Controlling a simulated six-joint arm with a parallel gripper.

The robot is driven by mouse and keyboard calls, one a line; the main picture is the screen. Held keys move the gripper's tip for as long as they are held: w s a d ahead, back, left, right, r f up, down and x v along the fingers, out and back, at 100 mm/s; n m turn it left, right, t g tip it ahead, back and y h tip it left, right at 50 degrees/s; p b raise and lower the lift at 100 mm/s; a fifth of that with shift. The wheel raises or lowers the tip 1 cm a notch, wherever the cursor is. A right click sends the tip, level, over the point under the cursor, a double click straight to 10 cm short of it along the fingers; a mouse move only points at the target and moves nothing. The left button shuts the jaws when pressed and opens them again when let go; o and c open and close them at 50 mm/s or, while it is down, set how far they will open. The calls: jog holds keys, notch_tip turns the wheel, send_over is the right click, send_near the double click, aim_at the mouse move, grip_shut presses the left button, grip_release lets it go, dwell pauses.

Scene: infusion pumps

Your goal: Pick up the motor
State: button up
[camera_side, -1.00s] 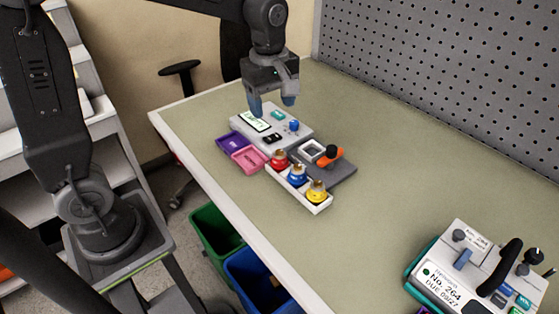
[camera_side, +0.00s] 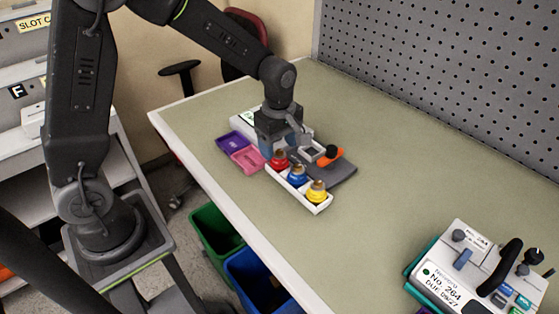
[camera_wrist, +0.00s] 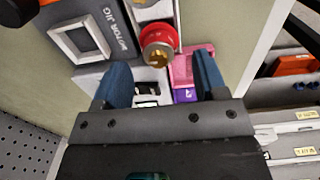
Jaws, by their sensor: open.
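Three round motors, red (camera_side: 279,160), blue (camera_side: 297,174) and yellow (camera_side: 317,190), sit in a row in a white tray (camera_side: 318,208) on the bench. Each has a brass-coloured top. My gripper (camera_side: 286,145) points down just behind the red motor's end of the tray. In the wrist view, its blue fingers (camera_wrist: 162,78) are apart with nothing held between them. The red motor (camera_wrist: 159,45) shows just beyond the fingertips, roughly in line with the gap. A grey motor jig (camera_wrist: 80,38) with a square white frame lies beside the tray.
Purple (camera_side: 233,142) and pink (camera_side: 248,160) bins lie left of the tray. The jig's orange clamp (camera_side: 330,158) stands to the right. The pump housing (camera_side: 242,118) is largely hidden behind my gripper. Another pump (camera_side: 470,275) stands at front right; the bench between is clear.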

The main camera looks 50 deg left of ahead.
aim_at(279, 151)
jog(key=shift+f, duration=1.5)
jog(key=shift+c, duration=0.2)
jog(key=c, duration=1)
